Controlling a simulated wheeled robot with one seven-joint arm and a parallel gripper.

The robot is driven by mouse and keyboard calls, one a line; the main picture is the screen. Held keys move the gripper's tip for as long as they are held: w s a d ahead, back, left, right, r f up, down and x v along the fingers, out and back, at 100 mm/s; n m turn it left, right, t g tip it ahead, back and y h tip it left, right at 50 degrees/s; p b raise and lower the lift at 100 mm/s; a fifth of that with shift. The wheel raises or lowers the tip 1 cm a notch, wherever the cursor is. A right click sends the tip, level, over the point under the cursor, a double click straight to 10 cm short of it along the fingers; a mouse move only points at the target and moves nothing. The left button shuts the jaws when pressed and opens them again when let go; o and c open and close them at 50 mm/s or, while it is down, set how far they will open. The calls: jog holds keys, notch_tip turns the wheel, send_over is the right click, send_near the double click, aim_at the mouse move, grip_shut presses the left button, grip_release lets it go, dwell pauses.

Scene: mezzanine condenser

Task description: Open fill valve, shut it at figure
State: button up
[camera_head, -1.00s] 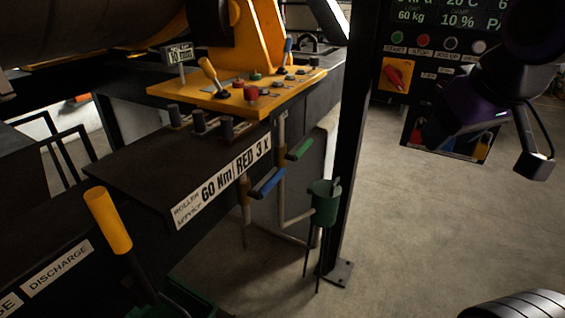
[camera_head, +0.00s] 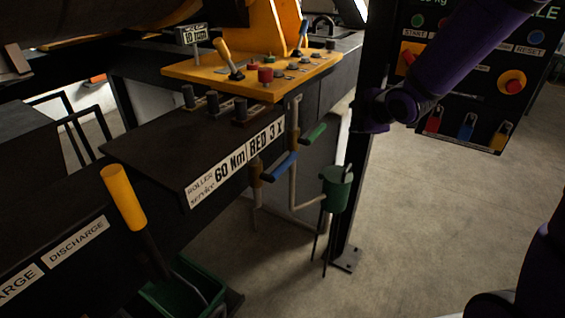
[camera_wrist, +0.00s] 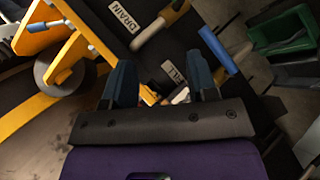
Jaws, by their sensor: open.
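A blue lever (camera_head: 280,166) and a green lever (camera_head: 313,133) sit on pipes below the bench edge. In the wrist view a white FILL label (camera_wrist: 174,69) is partly hidden behind my gripper (camera_wrist: 160,60). The blue lever (camera_wrist: 220,50) is the handle closest to that label, to its upper right. A DRAIN label (camera_wrist: 122,22) is farther up left. My gripper's two fingers are apart with nothing between them. In the head view my arm reaches in from the upper right, and its fingers cannot be made out there. The display is almost wholly cut off at the top.
A green funnel-like cup (camera_head: 337,190) stands on thin legs right of the levers. A black post (camera_head: 352,215) rises behind it. A control panel (camera_head: 480,70) is at upper right. A yellow console (camera_head: 250,72) and yellow handle (camera_head: 123,197) are left. The right floor is open.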

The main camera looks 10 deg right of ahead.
jog(key=w+a+f+n+y, duration=0.35)
jog(key=a+f+n, duration=0.2)
jog(key=f, duration=0.35)
jog(key=n+y, duration=0.5)
jog(key=y, duration=0.1)
send_near(291, 163)
jog(key=x, duration=0.2)
jog(key=shift+g, duration=0.3)
jog(key=x, duration=1.1)
jog(key=shift+r, duration=0.1)
jog(key=shift+c, duration=0.5)
grip_shut()
